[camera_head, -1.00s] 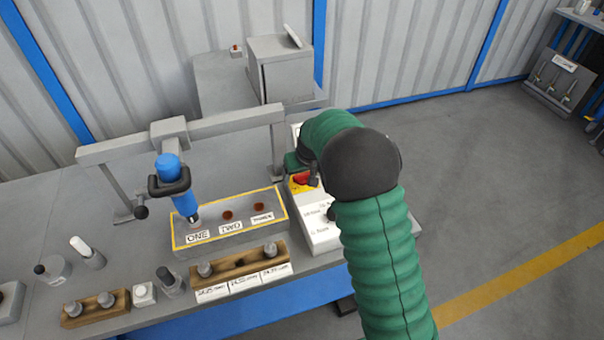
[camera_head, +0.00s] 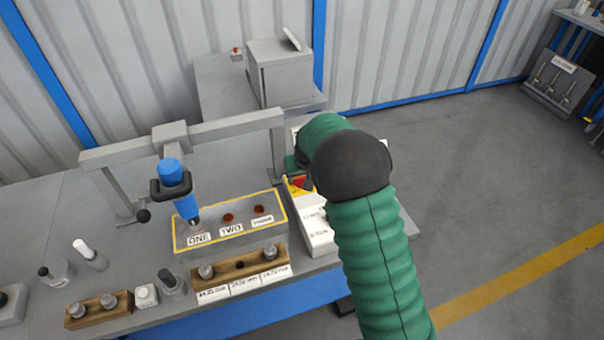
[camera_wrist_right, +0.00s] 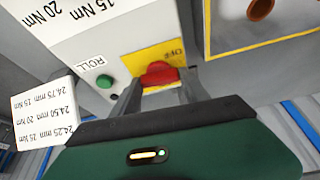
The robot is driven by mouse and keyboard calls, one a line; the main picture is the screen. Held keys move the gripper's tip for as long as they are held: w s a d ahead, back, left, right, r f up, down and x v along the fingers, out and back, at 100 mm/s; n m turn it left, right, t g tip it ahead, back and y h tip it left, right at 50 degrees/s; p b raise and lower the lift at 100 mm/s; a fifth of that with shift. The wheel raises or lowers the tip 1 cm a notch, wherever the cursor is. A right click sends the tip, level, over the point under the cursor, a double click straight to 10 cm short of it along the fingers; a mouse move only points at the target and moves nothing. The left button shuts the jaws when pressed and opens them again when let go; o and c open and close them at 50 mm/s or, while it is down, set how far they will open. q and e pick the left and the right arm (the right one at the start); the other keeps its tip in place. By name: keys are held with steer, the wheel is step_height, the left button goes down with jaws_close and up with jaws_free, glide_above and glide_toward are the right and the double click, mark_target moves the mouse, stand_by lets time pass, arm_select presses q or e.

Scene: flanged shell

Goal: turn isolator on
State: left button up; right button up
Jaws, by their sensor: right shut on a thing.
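The isolator is a red rotary knob (camera_wrist_right: 158,74) on a yellow plate (camera_wrist_right: 140,55) marked OFF, on a white control box (camera_wrist_right: 100,35). In the right wrist view my right gripper (camera_wrist_right: 160,88) has its two grey fingers on either side of the red knob, shut on it. In the head view the knob (camera_head: 300,182) shows only partly beside my right gripper (camera_head: 308,184), and my green arm hides much of the white box (camera_head: 318,236). My left gripper does not show in either view.
A green ROLL button (camera_wrist_right: 104,81) is close to the knob. A grey block (camera_head: 188,242) with a yellow border and holes stands to the left, under a blue tool (camera_head: 172,175) on a grey frame (camera_head: 225,125). Wooden holders with pegs line the front edge.

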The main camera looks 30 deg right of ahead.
steer(key=m+p, duration=0.2)
steer(key=m+g+h+p, duration=0.1)
steer(key=m+p, duration=0.1)
steer(key=p, duration=0.1)
steer(key=m+h+p, duration=0.1)
steer(key=p, duration=0.1)
steer(key=shift+w+a+r+m+p, duration=0.15)
steer(key=shift+r+m+p, duration=0.1)
steer(key=shift+m+p, duration=0.15)
steer(key=m+g+p, duration=0.1)
steer(key=m, duration=0.1)
steer(key=shift+f+m+h+p, duration=0.15)
steer(key=shift+m+h+p, duration=0.15)
steer(key=shift+p, duration=0.05)
steer(key=shift+w+f+m+g, duration=0.1)
steer(key=shift+m+g, duration=0.4)
steer(key=shift+m, duration=0.4)
steer(key=shift+w+m+g+h, duration=0.1)
steer(key=shift+m+g+h, duration=0.2)
steer(key=shift+m, duration=0.6)
steer(key=shift+f+m+g+b, duration=0.1)
steer(key=shift+m+g+b, duration=0.25)
steer(key=shift+m, duration=0.85)
steer(key=shift+w+m+g+b, duration=0.1)
steer(key=shift+m+g+b, duration=0.4)
steer(key=shift+m, duration=0.7)
steer(key=shift+a, duration=0.1)
